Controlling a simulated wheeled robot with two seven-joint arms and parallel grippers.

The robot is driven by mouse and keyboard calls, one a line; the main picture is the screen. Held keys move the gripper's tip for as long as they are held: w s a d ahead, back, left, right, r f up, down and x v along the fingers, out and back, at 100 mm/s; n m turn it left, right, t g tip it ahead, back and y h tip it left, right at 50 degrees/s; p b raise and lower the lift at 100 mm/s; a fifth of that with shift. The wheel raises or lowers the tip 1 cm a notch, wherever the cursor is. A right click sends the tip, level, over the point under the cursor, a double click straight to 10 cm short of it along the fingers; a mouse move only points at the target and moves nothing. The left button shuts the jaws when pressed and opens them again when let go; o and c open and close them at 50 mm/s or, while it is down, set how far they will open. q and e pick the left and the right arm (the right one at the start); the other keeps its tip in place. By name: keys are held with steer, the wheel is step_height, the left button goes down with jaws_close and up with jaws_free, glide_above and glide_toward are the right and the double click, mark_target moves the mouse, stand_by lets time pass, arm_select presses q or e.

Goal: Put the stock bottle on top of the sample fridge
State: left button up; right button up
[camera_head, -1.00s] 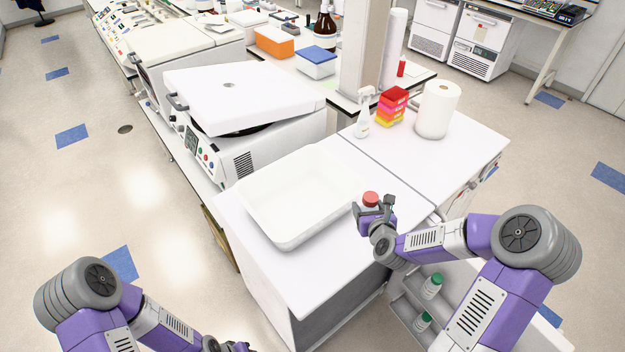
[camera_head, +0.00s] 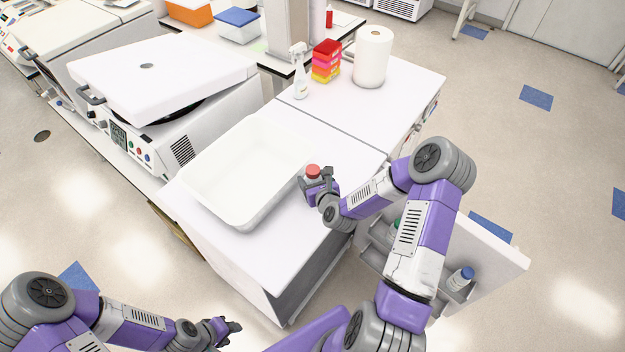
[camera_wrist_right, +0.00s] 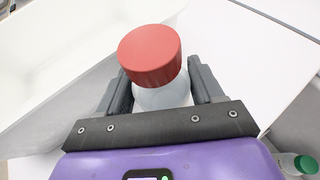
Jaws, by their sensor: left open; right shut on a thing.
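The stock bottle (camera_wrist_right: 163,92) has a red cap and a pale translucent body; its cap also shows in the head view (camera_head: 313,171). My right gripper (camera_head: 318,178) is shut on it, with a finger on each side below the cap in the wrist view (camera_wrist_right: 163,88). The bottle looks upright over the white top of the sample fridge (camera_head: 285,235), close to the right side of a white tray. Its base is hidden, so I cannot tell whether it touches the top. My left gripper (camera_head: 230,326) is open and empty, low in front of the fridge.
The white tray (camera_head: 192,200) covers much of the fridge top. The open fridge door (camera_head: 505,262) holds bottles, one blue-capped (camera_head: 461,278). A spray bottle (camera_head: 299,75), coloured boxes (camera_head: 326,62) and a paper roll (camera_head: 372,58) stand behind. A large white machine (camera_head: 160,75) is left.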

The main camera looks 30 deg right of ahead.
steer(key=shift+f, duration=0.15)
steer(key=o, duration=1.3)
steer(key=shift+c, duration=0.2)
steer(key=shift+r, duration=0.2)
steer(key=p+v, duration=0.8)
steer(key=v, duration=0.4)
steer(key=shift+p, duration=0.35)
